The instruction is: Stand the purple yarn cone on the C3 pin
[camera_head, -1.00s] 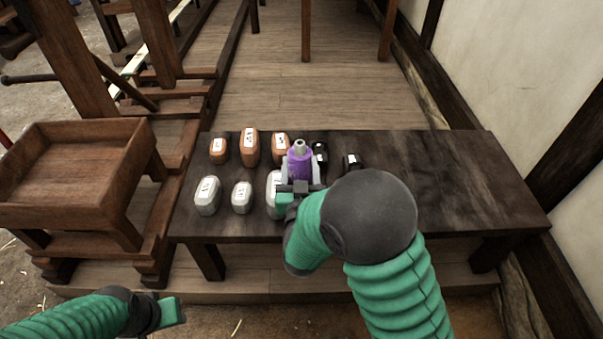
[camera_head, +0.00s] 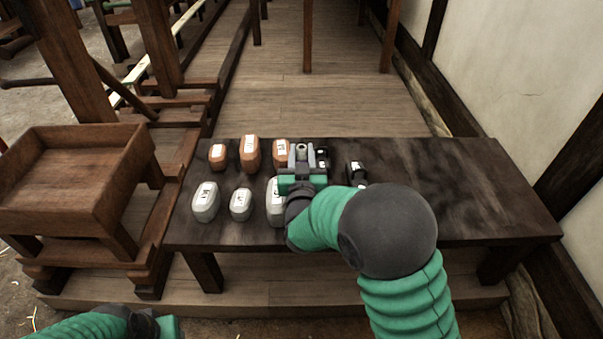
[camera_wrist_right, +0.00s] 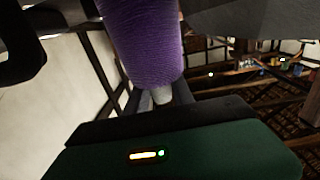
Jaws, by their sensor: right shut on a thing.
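The purple yarn cone (camera_wrist_right: 145,45) fills the top middle of the right wrist view, its pale tip pointing toward the gripper. In the head view only its pale tip (camera_head: 302,148) shows clearly; my gripper hides most of the purple body. My right gripper (camera_head: 303,163) is shut on the cone over the bench's left half, close to the tan and black blocks. I cannot tell if the cone touches anything beneath. No pin marked C3 can be made out. My left gripper (camera_head: 168,326) is at the bottom edge, partly cut off, jaws unclear.
The dark bench (camera_head: 440,190) has a clear right half. Tan labelled blocks (camera_head: 250,153) stand in a back row and white labelled blocks (camera_head: 206,202) in front. A black block (camera_head: 356,173) stands right of my gripper. A wooden tray (camera_head: 75,190) stands left; a wall (camera_head: 520,90) rises right.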

